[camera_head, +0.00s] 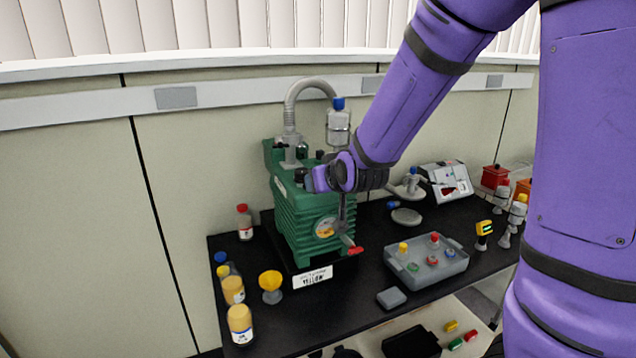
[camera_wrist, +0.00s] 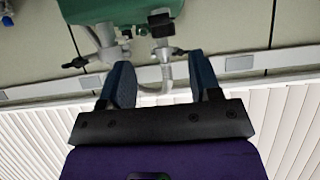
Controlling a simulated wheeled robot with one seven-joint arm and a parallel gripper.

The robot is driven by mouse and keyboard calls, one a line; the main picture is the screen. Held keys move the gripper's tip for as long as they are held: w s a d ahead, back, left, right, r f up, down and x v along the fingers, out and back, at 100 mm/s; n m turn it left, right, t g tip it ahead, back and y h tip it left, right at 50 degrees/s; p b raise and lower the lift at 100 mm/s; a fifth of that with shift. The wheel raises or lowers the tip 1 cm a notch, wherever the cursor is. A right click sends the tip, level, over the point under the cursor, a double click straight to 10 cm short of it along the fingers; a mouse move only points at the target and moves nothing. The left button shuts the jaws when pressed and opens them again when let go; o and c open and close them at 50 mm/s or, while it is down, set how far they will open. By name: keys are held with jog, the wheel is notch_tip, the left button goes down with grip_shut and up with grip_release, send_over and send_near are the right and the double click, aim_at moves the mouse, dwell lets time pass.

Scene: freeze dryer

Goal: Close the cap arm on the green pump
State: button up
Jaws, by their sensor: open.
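The green pump (camera_head: 305,222) stands on the black bench, with a grey hose curving up from its top and a gauge and red-tipped valve in front. Dark caps and fittings (camera_head: 300,174) sit on its top; I cannot tell in the head view which is the cap arm or how it stands. My gripper (camera_head: 318,180) is over the pump's top, partly covering it. In the wrist view my gripper (camera_wrist: 161,68) is open and empty. The pump's green body (camera_wrist: 115,10) is at the top edge there, with a black-capped grey fitting (camera_wrist: 161,28) just beyond the fingers.
A clear blue-capped bottle (camera_head: 338,125) stands behind the pump near my arm. A grey tray (camera_head: 428,272) with vials is right of the pump. A wall rail runs behind.

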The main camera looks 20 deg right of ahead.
jog(key=shift+v, duration=0.9)
jog(key=s+d+r+g, duration=0.1)
jog(key=s+r+g, duration=0.2)
jog(key=s, duration=1.1)
jog(key=s+d+r+g, duration=0.1)
jog(key=s+r+g, duration=0.3)
jog(key=s, duration=1)
notch_tip(320, 180, up, 3)
jog(key=shift+r, duration=0.1)
jog(key=shift+o, duration=0.2)
jog(key=shift+d, duration=0.1)
